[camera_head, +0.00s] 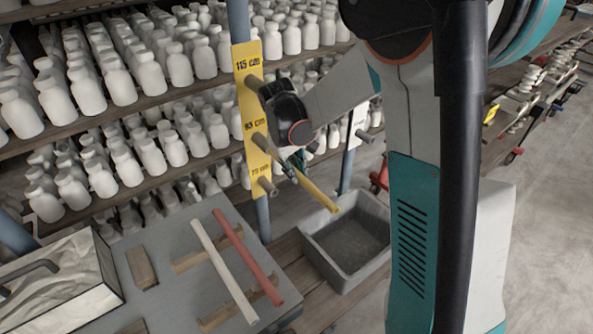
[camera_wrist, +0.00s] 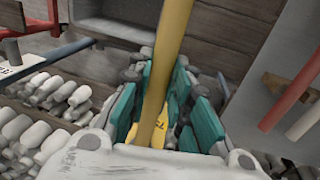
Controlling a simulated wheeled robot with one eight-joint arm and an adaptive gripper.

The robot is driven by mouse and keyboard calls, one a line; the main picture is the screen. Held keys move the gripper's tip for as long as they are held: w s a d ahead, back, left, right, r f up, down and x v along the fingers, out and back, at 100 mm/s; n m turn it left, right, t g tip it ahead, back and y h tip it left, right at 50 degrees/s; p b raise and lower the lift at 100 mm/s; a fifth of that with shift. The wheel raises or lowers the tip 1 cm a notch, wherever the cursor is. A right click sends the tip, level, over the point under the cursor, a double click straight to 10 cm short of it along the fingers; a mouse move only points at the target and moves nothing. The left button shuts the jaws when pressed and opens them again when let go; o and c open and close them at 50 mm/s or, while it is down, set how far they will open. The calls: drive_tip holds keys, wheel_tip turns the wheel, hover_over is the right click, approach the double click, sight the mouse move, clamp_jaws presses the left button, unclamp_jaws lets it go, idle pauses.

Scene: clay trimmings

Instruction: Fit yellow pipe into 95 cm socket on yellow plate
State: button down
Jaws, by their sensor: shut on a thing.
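The yellow plate (camera_head: 248,105) hangs on a blue-grey post and carries labels reading 115, 95 and 75 cm. Short grey sockets stick out beside the labels; the middle one (camera_head: 261,142) is by the 95 cm label. My gripper (camera_head: 297,163) is just right of the plate, shut on the yellow pipe (camera_head: 320,196). The pipe slants down to the right, its far end over the grey bin. In the wrist view the pipe (camera_wrist: 168,50) runs between the teal finger pads, and part of the yellow plate (camera_wrist: 181,110) shows behind them. The pipe's near end is hidden, and I cannot tell whether it touches a socket.
A red pipe (camera_head: 245,262) and a white pipe (camera_head: 223,272) lie on wooden rests on a grey table (camera_head: 190,223). A grey bin (camera_head: 323,253) stands right of it. A second post holds a white plate (camera_head: 359,120). Shelves of white bottles fill the back.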

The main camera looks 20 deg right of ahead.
drive_tip(key=shift+w+a, duration=0.2)
drive_tip(key=shift+w, duration=0.65)
drive_tip(key=shift+w+a, duration=0.25)
drive_tip(key=shift+w, duration=0.65)
drive_tip(key=shift+w+a, duration=0.2)
drive_tip(key=shift+w, duration=0.65)
drive_tip(key=c, duration=1.4)
unclamp_jaws()
drive_tip(key=shift+r, duration=0.1)
wheel_tip(320, 180, up, 12)
drive_tip(key=a, duration=0.2)
drive_tip(key=shift+s+a+f, duration=0.15)
drive_tip(key=shift+s+f, duration=0.05)
drive_tip(key=shift+s, duration=0.1)
